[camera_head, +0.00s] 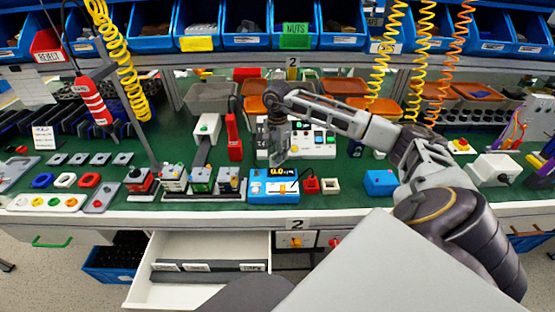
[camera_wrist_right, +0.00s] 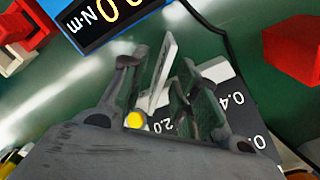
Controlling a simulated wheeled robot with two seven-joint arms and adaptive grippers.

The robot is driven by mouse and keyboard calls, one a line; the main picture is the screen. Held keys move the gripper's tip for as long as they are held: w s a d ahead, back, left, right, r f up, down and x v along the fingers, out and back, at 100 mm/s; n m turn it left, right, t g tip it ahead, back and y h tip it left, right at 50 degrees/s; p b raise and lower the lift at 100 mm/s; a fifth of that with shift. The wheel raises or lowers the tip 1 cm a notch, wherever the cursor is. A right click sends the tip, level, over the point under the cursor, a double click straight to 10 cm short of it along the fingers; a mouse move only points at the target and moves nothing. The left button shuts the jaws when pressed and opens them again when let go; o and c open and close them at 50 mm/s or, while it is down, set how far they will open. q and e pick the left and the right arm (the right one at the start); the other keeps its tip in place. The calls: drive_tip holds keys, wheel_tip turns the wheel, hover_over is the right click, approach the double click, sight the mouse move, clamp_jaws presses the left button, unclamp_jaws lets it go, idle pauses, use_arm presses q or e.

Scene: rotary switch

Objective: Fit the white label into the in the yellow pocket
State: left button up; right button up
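My right gripper (camera_head: 278,150) points down over the middle of the green bench, near the white control panel (camera_head: 318,138). In the right wrist view its fingers (camera_wrist_right: 172,85) stand close together, with a narrow gap between them. A thin pale plate (camera_wrist_right: 160,75) shows between the fingers; I cannot tell whether it is a finger pad or a held label. A yellow pocket (camera_head: 198,43) is on the front of a blue bin at the top. White labels (camera_head: 197,267) show on dark dividers in the open drawer. My left gripper is not in view.
A blue torque meter (camera_head: 273,187) stands below the gripper and shows in the wrist view (camera_wrist_right: 105,20). A green NUTS label (camera_head: 295,37) is right of the yellow pocket. Coiled hoses (camera_head: 426,60) hang at the right. The white drawer (camera_head: 147,282) is open below the bench.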

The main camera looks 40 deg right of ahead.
clamp_jaws()
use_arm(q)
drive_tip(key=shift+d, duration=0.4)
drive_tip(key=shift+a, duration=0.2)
